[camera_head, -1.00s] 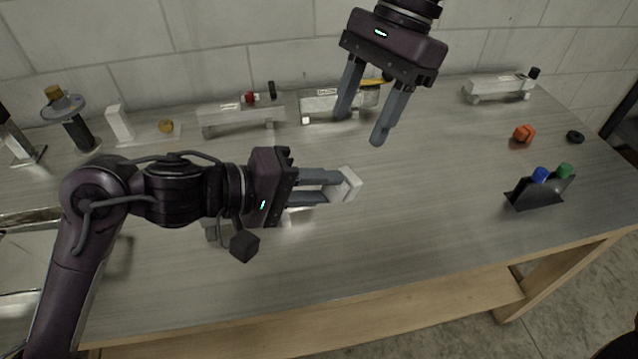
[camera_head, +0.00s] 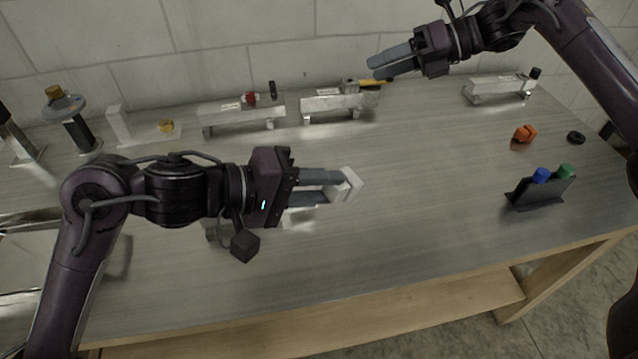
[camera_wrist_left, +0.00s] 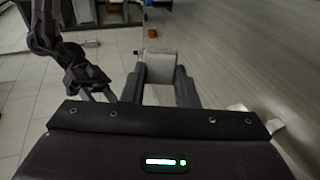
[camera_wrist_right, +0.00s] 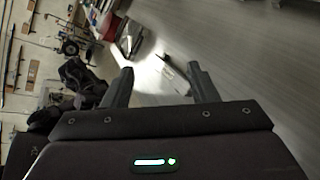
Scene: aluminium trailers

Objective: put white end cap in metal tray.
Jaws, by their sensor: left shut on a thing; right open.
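The white end cap (camera_head: 350,184) is held between the fingertips of my left gripper (camera_head: 334,187), above the middle of the table. It also shows in the left wrist view (camera_wrist_left: 160,67), between the two fingers. The left gripper is shut on it. My right gripper (camera_head: 384,65) is open and empty at the back of the table, pointing left above the aluminium trailers. The metal tray (camera_head: 22,262) appears to be the shiny rimmed thing at the left edge, partly cut off and partly hidden behind my left arm.
Small aluminium trailers (camera_head: 241,112), (camera_head: 332,103) and (camera_head: 498,88) stand along the back. A black holder (camera_head: 537,193) with blue and green caps is at the right, near an orange part (camera_head: 525,133) and a black ring (camera_head: 575,137). The middle right is clear.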

